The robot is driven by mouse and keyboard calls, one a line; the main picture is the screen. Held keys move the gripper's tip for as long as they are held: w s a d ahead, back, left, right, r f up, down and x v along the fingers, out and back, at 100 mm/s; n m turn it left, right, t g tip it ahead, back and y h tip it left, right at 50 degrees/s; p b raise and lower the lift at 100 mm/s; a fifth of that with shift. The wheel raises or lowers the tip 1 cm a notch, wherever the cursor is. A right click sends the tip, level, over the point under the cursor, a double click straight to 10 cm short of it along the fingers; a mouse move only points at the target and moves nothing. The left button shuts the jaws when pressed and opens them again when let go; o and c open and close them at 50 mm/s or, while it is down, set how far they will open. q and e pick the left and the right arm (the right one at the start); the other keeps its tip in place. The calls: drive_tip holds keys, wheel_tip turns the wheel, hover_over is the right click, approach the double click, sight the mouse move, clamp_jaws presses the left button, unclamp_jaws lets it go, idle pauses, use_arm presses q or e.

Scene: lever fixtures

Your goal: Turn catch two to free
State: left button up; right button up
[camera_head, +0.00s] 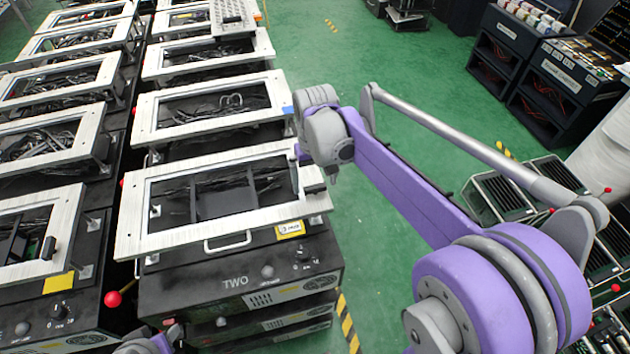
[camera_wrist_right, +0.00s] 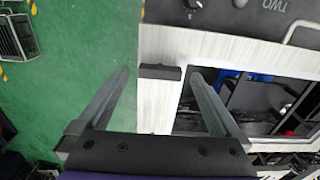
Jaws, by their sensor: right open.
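The fixture marked TWO (camera_head: 235,281) stands at the front centre, with a white frame (camera_head: 165,237) over a dark opening. A short black catch (camera_head: 314,188) lies on the right side strip of this frame. In the right wrist view the catch (camera_wrist_right: 160,72) is a dark bar lying across the white strip. My right gripper (camera_wrist_right: 160,78) is open, its two fingers on either side of the catch with gaps; I see no contact. In the head view the right gripper (camera_head: 325,166) is close to the catch and partly hidden by its own wrist. My left gripper is not seen.
More white-framed fixtures (camera_head: 200,105) stand behind, and another column (camera_head: 45,215) to the left. A red ball knob (camera_head: 113,299) sits by the left front corner of fixture TWO. Green floor (camera_head: 385,255) is open to the right. Dark racks (camera_head: 560,85) stand at the far right.

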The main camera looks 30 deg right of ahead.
sight(315, 187)
wheel_tip(315, 187, up, 10)
drive_tip(key=shift+p, duration=0.3)
idle(0.4)
drive_tip(key=s+a+f+n+t, duration=0.1)
drive_tip(key=s+a+f+t, duration=0.1)
drive_tip(key=s+f, duration=0.5)
drive_tip(key=s+a+f+n+t, duration=0.1)
drive_tip(key=s+a+f+t, duration=0.2)
drive_tip(key=s+a+f, duration=0.2)
drive_tip(key=s+f, duration=0.2)
drive_tip(key=s, duration=0.1)
drive_tip(key=shift+s+n+t, duration=0.2)
drive_tip(key=shift+n+t, duration=0.1)
